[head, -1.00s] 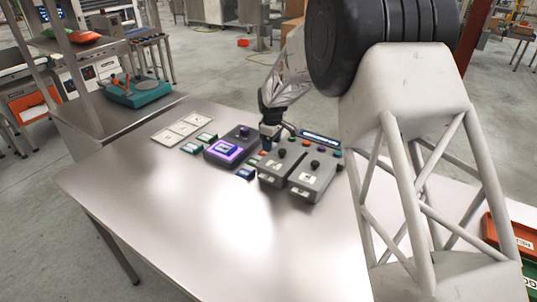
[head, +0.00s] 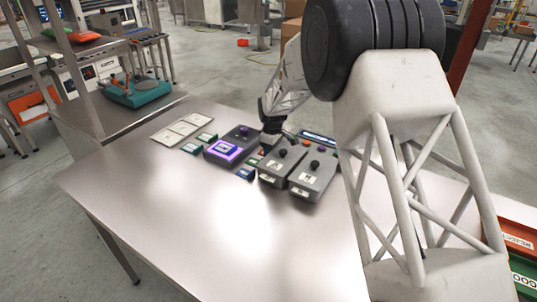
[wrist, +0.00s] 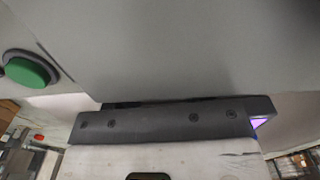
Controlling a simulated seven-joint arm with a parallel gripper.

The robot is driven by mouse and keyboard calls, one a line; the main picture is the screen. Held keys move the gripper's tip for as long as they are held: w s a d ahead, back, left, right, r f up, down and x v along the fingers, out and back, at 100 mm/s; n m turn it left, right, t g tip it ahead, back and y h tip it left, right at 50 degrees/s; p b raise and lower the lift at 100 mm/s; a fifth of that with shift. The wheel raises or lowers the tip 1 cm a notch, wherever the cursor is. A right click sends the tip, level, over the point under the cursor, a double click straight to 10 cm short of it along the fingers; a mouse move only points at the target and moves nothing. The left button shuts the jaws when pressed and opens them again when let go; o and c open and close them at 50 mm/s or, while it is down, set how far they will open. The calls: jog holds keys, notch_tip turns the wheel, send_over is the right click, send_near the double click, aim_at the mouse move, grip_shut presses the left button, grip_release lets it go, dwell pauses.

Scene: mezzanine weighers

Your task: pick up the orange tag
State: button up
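I cannot make out an orange tag for certain in either view. My gripper (head: 270,139) is low over the far side of the steel table (head: 190,225), behind the two grey boxes with black knobs, the left box (head: 282,165) and the right box (head: 312,178). Its fingertips are hidden or too small in the head view. In the wrist view a dark bar with screws crosses the picture close to a large plain grey surface (wrist: 190,45); the fingers cannot be told apart there.
A dark unit with a glowing purple frame (head: 222,151) stands left of the boxes. Small tags (head: 206,137) and pale plates (head: 183,128) lie further left. An orange REJECT tray (head: 517,240) and a green tray (head: 525,275) are at right. The front table is clear.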

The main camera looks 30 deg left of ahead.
jog(key=shift+c, duration=0.8)
jog(key=shift+r, duration=0.1)
notch_tip(320, 180, up, 10)
dwell(0.6)
jog(key=shift+m, duration=0.5)
jog(key=s+d, duration=0.4)
jog(key=d, duration=0.2)
jog(key=s+d+r, duration=0.1)
jog(key=s+d, duration=0.3)
jog(key=d, duration=0.3)
jog(key=s+d, duration=0.5)
jog(key=d, duration=0.2)
jog(key=shift+d+r, duration=0.1)
jog(key=shift+r, duration=0.25)
jog(key=shift+w, duration=0.1)
send_over(297, 151)
jog(key=shift+f, duration=0.75)
